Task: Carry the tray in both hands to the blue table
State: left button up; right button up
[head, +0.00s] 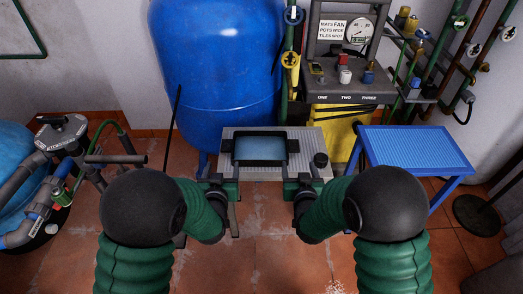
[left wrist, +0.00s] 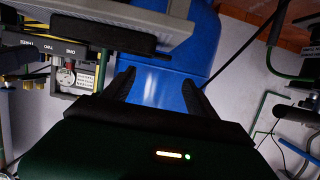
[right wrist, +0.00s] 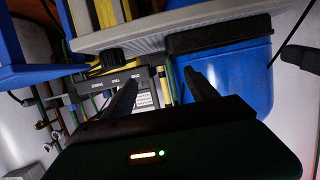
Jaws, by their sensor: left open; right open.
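The tray (head: 260,135) has a dark rim and a pale blue inside, with dark handles at its left and right ends. It lies on a grey ribbed table (head: 312,140) in the middle of the head view. The blue table (head: 418,148) stands to the right, its top bare. My left gripper (head: 217,180) is open and empty at the grey table's near left; its fingers show in the left wrist view (left wrist: 155,85). My right gripper (head: 299,182) is open and empty near the tray's right end; its fingers show in the right wrist view (right wrist: 164,85). Neither visibly touches a handle.
A small dark round object (head: 320,160) sits at the grey table's right edge. A large blue tank (head: 220,60) and a gauge panel (head: 345,55) stand behind. A round black base with a pole (head: 480,214) stands right of the blue table. Pipes and a pump (head: 62,135) are at left.

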aim_at(227, 146)
pick_arm(q)
jog(key=x, duration=1.5)
jog(key=shift+w+f, duration=0.15)
pick_arm(e)
jog(key=x, duration=1.5)
jog(key=shift+w+f, duration=0.15)
pick_arm(q)
jog(key=shift+a, duration=0.1)
grip_shut()
pick_arm(e)
jog(key=shift+a, duration=0.1)
grip_shut()
